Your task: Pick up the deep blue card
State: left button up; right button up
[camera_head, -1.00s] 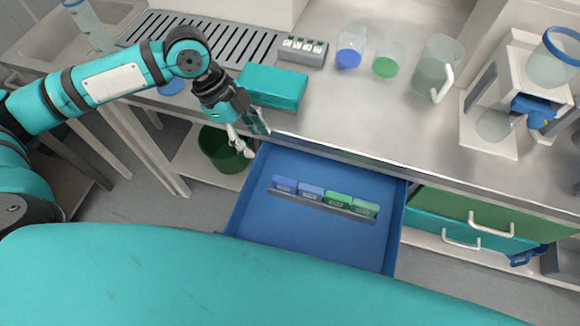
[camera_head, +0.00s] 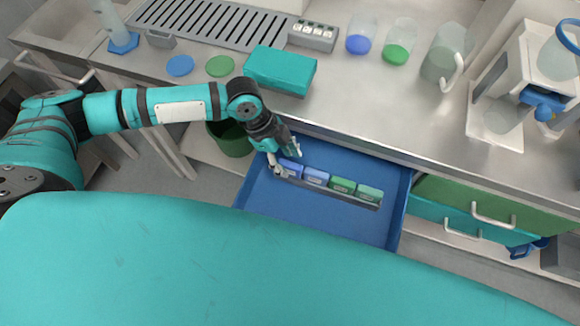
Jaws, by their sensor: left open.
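The deep blue card (camera_head: 291,168) stands at the left end of a row of cards in a grey holder (camera_head: 335,191) inside the open blue drawer. A lighter blue card (camera_head: 316,177) is beside it, then two green cards (camera_head: 342,185). My left gripper (camera_head: 285,163) is open at the left end of the row, its fingers close around or just beside the deep blue card. I cannot tell whether they touch it. The gripper partly covers that card. My right gripper is not in view.
The blue drawer (camera_head: 270,206) juts out below the steel counter (camera_head: 400,120). A teal box (camera_head: 281,72), a grey rack (camera_head: 312,36), beakers (camera_head: 399,52) and a white apparatus (camera_head: 497,115) stand on the counter. A green bin (camera_head: 230,139) is left of the drawer.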

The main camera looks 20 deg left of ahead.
aim_at(290, 171)
pick_arm(q)
jog(key=shift+x, duration=1.45)
jog(key=shift+r, duration=0.1)
grip_shut()
